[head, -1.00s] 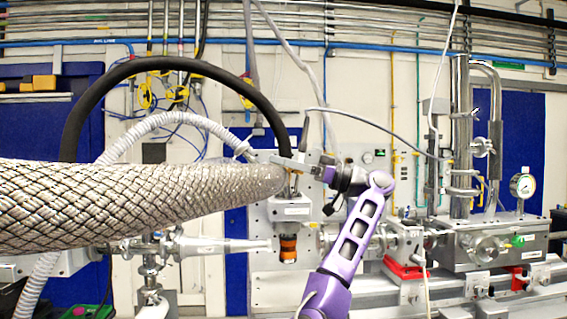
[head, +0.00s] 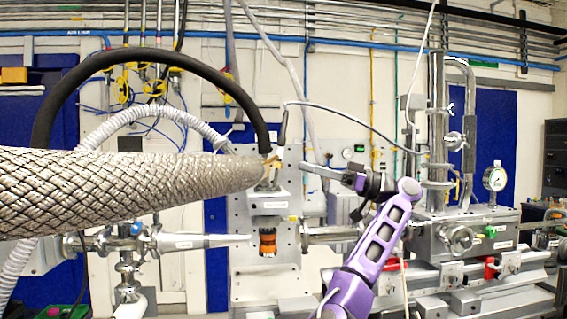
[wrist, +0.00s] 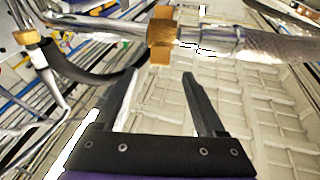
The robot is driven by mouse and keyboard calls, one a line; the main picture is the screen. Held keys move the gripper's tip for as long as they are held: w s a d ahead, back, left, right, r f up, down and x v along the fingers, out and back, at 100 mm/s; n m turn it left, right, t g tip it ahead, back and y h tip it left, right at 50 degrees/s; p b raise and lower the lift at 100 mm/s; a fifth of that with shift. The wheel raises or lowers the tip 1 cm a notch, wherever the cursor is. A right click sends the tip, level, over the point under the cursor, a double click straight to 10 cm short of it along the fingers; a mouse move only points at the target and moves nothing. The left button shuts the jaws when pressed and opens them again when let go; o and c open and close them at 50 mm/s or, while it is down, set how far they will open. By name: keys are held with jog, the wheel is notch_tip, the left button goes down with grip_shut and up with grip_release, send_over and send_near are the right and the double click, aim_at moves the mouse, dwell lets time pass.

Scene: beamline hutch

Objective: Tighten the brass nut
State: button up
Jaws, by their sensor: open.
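The brass nut (wrist: 161,36) shows in the wrist view, on a line between a bright metal tube (wrist: 110,24) on the left and a ferrule with a braided hose (wrist: 265,42) on the right. My gripper (wrist: 160,74) is open and empty, its two dark fingers pointing toward the nut, with the tips apart from it. In the head view, brass (head: 272,157) shows small at the end of the large braided hose (head: 120,190), partly hidden by it. My gripper (head: 306,167) is to the right of that fitting, with a visible gap.
A black hose (head: 160,57) arches down to the fitting. An upright metal plate (head: 243,255) with an orange-and-black part (head: 267,242) stands behind and below. A thin grey cable (head: 345,115) hangs above my wrist. Beamline chambers with a gauge (head: 494,178) stand at right.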

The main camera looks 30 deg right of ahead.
jog(key=shift+v, duration=2.75)
